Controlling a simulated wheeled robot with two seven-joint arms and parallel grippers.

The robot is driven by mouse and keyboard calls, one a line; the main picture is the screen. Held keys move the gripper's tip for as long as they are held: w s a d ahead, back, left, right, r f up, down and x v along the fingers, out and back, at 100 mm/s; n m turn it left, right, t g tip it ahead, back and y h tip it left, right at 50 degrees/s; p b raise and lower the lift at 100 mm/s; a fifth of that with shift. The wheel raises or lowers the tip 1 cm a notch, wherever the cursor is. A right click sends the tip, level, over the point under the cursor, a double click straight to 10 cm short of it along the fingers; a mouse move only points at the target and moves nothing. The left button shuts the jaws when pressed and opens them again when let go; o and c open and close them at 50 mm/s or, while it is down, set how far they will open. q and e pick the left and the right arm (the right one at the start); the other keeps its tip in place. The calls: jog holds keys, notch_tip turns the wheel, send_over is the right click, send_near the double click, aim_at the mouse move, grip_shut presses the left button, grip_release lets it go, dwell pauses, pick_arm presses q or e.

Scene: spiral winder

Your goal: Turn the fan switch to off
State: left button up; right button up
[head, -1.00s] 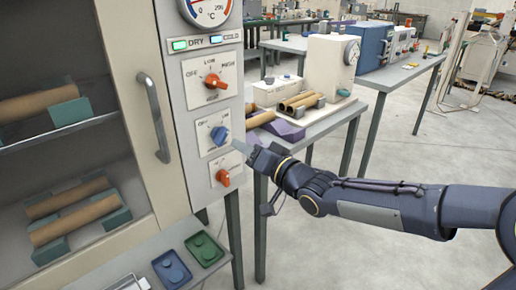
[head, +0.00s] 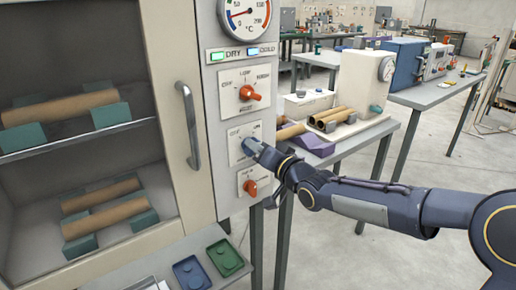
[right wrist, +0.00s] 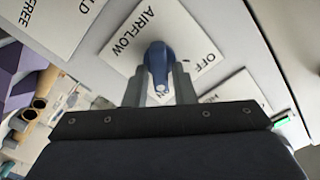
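The switch is a blue knob (head: 251,146) on a white plate (head: 236,155) in the middle of the cabinet's control panel. In the right wrist view, the blue knob (right wrist: 158,62) sits on a plate (right wrist: 128,42) marked AIRFLOW, with OFF to the knob's right. My right gripper (head: 257,150) is at the knob and partly hides it. In the right wrist view, the fingers of my right gripper (right wrist: 160,75) stand on either side of the knob with narrow gaps, so it looks open around it. Which mark the knob points to is unclear. My left gripper is out of view.
Red knobs sit above (head: 249,93) and below (head: 250,187) on the same panel. The cabinet door handle (head: 189,125) stands out to the left. A bench (head: 372,134) with tubes and a white machine (head: 362,84) stands behind to the right.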

grip_shut()
jog(key=shift+s+a+n+b, duration=0.1)
jog(key=shift+n+b, duration=1.45)
jog(key=shift+n, duration=1.1)
jog(key=shift+s+a+n+b, duration=0.15)
jog(key=shift+n+b, duration=1.35)
jog(key=shift+n, duration=1.2)
jog(key=shift+a+n+b, duration=0.1)
jog(key=shift+n+b, duration=1.45)
jog(key=shift+n, duration=1.1)
jog(key=shift+o, duration=1.7)
grip_release()
